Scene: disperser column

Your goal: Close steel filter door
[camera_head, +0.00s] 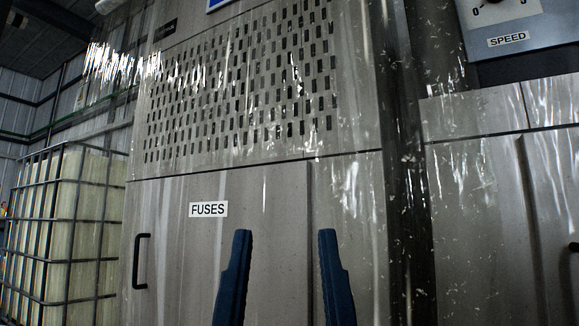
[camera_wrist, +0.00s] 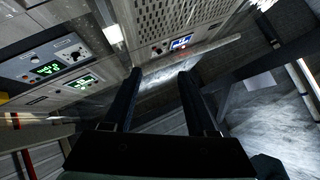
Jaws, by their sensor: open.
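A steel panel with rows of dark slots (camera_head: 240,85) fills the upper middle of the head view. I cannot tell for sure whether it is the filter door; no label on it names a filter. Below it is a steel door labelled FUSES (camera_head: 260,190), with a black handle (camera_head: 140,262) at its left; it looks flush. My gripper (camera_head: 285,235) is open and empty, with its two dark blue fingers in front of the FUSES door. In the wrist view, my gripper (camera_wrist: 159,72) points toward a long pale metal edge (camera_wrist: 205,55) below a slotted panel (camera_wrist: 180,15).
A caged pale tank (camera_head: 65,225) stands at the left. A dial marked SPEED (camera_head: 508,40) is at the upper right, above more steel panels (camera_head: 470,190). The wrist view shows control panels with green displays (camera_wrist: 45,70) at the left and bare floor (camera_wrist: 260,100) at the right.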

